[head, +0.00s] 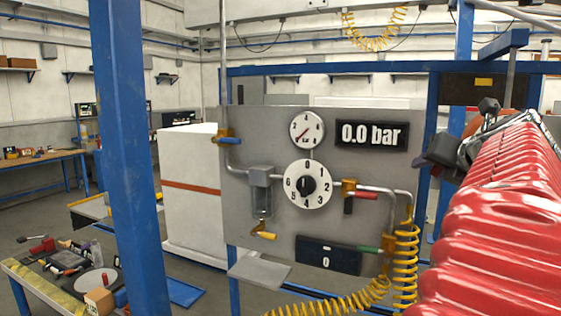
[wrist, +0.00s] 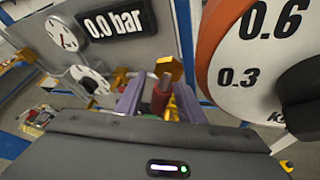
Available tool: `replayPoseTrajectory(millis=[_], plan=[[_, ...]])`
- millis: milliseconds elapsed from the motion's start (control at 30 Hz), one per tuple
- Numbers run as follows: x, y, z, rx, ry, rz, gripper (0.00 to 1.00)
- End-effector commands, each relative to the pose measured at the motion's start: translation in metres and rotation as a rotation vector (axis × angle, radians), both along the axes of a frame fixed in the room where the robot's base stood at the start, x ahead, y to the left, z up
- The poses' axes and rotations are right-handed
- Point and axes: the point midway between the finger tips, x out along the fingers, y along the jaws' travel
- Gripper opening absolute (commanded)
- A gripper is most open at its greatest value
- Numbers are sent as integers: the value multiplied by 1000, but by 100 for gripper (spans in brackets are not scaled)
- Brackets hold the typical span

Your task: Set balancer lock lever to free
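The balancer shows in the wrist view as a large white dial (wrist: 245,50) with an orange rim, marked 0.3 and 0.6, close at upper right. A dark knob on it is cut off by the right edge. My gripper (wrist: 160,97) has its two fingers apart with a gap between them, left of the dial and not touching it. A red part and a yellow hexagonal piece (wrist: 168,68) show in and beyond the gap; I cannot tell their distance. I cannot clearly make out the lock lever. In the head view my red-sleeved arm hides most of the balancer.
A grey panel (head: 260,130) stands ahead, with a gauge (head: 307,130), a 0.0 bar display (head: 371,135), a numbered dial (head: 320,175) and a red-handled valve (head: 362,195). A yellow coiled hose (head: 405,265) hangs at its right. A blue post (head: 135,150) stands at left.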

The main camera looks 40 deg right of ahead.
Motion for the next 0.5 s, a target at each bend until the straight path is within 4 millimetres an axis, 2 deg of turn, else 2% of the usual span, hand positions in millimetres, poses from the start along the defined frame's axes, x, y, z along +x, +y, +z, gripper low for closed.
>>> replayPoseTrajectory(millis=[500], plan=[[-55,47,28,-2,0,-5,35]])
